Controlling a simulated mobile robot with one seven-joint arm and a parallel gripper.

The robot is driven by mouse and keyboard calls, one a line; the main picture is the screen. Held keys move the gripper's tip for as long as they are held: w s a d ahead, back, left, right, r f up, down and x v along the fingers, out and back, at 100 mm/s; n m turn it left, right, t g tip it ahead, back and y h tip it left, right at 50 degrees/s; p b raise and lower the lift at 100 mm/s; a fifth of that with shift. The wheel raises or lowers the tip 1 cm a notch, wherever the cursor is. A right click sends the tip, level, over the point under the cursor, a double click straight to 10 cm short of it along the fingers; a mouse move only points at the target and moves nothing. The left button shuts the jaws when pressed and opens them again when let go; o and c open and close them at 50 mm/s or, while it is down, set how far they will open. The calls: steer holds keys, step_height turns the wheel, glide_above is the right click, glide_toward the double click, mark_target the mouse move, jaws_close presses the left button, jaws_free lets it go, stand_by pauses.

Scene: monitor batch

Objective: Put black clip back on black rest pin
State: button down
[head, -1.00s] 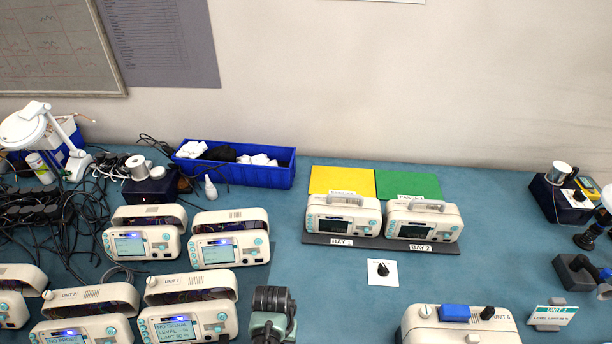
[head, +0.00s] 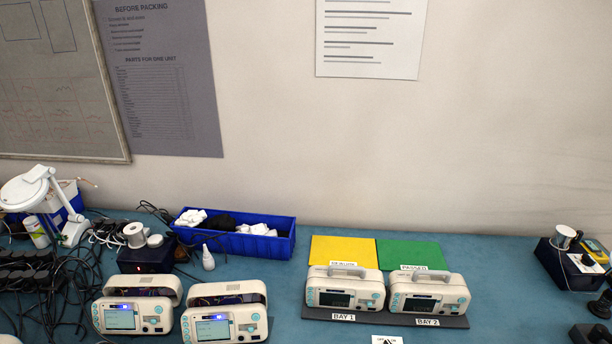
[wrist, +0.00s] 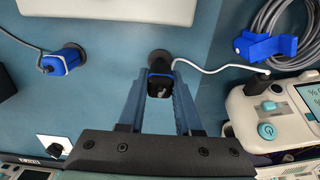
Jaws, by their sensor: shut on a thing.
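In the wrist view my gripper (wrist: 160,95) points away over the teal bench, its two blue fingers shut on the black clip (wrist: 159,86). A dark round post (wrist: 160,57), which looks like the black rest pin, stands just beyond the fingertips. The clip overlaps its near side in the picture; I cannot tell whether they touch. A white cable (wrist: 215,69) runs right from beside the clip to a monitor (wrist: 275,118). The head view shows neither my gripper nor the clip.
In the wrist view a blue clip (wrist: 62,62) sits on a dark post at left, and another blue clip (wrist: 266,46) lies by coiled grey cable (wrist: 302,30) at upper right. A pale case (wrist: 110,8) borders the top. The head view shows two monitors (head: 345,287) in the bays.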

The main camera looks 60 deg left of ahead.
steer(key=shift+f+b, duration=1.2)
steer(key=shift+f, duration=0.4)
stand_by(0.4)
steer(key=c, duration=0.5)
jaws_free()
step_height(320, 180, up, 13)
steer(key=shift+p, duration=0.3)
